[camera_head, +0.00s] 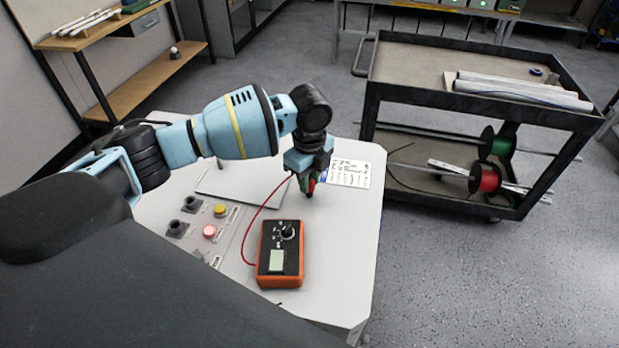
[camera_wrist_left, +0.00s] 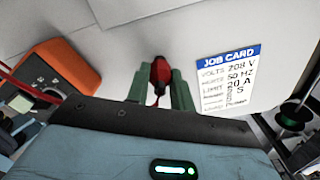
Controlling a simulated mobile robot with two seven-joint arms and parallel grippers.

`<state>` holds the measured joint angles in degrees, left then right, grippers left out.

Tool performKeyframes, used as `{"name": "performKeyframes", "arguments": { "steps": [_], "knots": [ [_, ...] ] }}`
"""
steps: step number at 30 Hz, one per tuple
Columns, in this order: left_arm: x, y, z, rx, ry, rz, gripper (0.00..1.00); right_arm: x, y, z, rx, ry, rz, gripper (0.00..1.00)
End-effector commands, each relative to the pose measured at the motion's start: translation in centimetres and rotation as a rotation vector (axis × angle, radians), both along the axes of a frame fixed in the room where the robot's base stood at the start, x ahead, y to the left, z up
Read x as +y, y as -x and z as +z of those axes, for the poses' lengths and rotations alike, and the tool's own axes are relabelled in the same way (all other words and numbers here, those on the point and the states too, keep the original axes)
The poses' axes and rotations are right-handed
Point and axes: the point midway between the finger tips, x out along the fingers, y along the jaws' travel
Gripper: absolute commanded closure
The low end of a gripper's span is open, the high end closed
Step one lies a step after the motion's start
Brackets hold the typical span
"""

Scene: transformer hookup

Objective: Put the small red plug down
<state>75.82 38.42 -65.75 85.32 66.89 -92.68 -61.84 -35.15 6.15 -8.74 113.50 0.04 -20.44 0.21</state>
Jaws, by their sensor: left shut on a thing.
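The small red plug (camera_wrist_left: 160,75) is between the two green fingers of my left gripper (camera_wrist_left: 160,95) in the left wrist view. In the head view only a bit of the plug's red (camera_head: 312,185) shows at the fingers of my left gripper (camera_head: 308,182), which points down over the white table (camera_head: 345,235). The gripper is shut on the plug. I cannot tell whether the plug's tip touches the table. A thin red wire (camera_head: 262,208) runs from near the gripper towards the orange meter (camera_head: 279,255). My right gripper is not in view.
A job card (camera_head: 350,173) lies beside the gripper and also shows in the left wrist view (camera_wrist_left: 229,77). A yellow button (camera_head: 220,210), a pink-red button (camera_head: 210,231) and dark sockets sit to the left. The tabletop right of the meter is clear. A black cart (camera_head: 470,115) stands beyond.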

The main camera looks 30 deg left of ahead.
Motion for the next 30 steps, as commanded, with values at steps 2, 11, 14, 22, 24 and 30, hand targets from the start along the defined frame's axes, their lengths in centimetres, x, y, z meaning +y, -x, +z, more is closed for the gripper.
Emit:
{"name": "performKeyframes", "arguments": {
  "steps": [2, 11, 14, 22, 24, 30],
  "knots": [
    [0.0, 0.0, -0.1, 0.000, 0.000, 0.000, 1.00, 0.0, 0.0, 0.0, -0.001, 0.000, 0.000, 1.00],
    [0.0, 0.0, -0.3, 0.000, 0.000, 0.000, 0.55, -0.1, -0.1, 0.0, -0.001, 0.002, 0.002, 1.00],
    [0.0, 0.0, -0.3, 0.000, 0.000, 0.000, 0.55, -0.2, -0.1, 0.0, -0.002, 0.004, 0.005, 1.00],
    [0.0, -0.1, 0.5, -0.002, 0.000, -0.001, 0.55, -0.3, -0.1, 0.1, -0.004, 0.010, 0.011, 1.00],
    [0.0, -0.1, 1.5, -0.003, 0.002, -0.001, 0.55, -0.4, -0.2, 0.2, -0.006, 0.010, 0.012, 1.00],
    [-0.1, -0.1, 5.4, -0.006, 0.001, 0.000, 0.55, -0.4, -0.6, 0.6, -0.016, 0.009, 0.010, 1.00]
  ]
}}
